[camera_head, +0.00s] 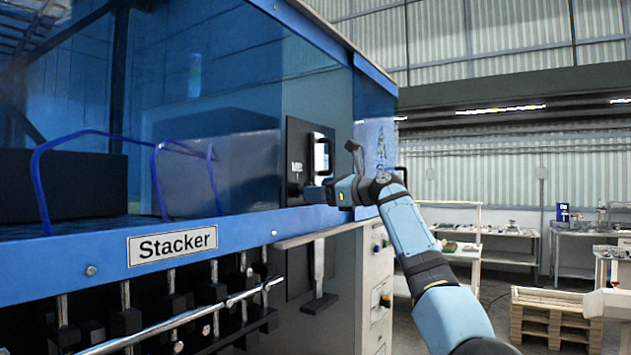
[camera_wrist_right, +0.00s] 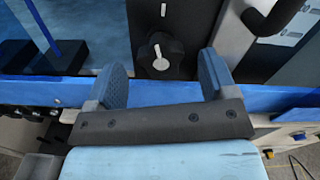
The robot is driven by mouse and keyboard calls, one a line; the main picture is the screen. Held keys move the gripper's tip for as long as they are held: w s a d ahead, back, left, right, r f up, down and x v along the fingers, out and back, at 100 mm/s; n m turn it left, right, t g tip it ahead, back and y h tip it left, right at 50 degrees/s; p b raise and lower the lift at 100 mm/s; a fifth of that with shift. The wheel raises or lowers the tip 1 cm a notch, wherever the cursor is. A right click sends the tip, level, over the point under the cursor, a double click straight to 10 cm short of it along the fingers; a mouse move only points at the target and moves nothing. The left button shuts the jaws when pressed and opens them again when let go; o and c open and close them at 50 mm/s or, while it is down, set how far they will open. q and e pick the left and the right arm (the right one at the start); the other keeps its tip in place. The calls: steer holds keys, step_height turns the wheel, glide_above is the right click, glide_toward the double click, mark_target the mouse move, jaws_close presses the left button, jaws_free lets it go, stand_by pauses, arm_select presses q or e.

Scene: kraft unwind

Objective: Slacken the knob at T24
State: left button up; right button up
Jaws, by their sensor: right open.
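A round dark knob (camera_wrist_right: 158,52) with a white pointer line sits on a black panel (camera_wrist_right: 180,14) in the right wrist view. The panel also shows in the head view (camera_head: 297,135), with a small white label (camera_head: 297,166) that I cannot read surely as T24. My right gripper (camera_wrist_right: 162,66) is open, its two blue padded fingers apart on either side of the knob's front. The fingers do not appear to touch the knob. In the head view the right gripper (camera_head: 318,193) reaches the panel's lower part and hides most of the knob. My left gripper is not in view.
A blue machine ledge (camera_head: 240,228) with a "Stacker" sign (camera_head: 172,245) runs below.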

steer(key=shift+x, duration=0.9)
steer(key=shift+c, duration=1.3)
steer(key=c, duration=0.7)
steer(key=shift+o, duration=0.2)
steer(key=shift+s+n, duration=0.1)
steer(key=shift+n, duration=2.1)
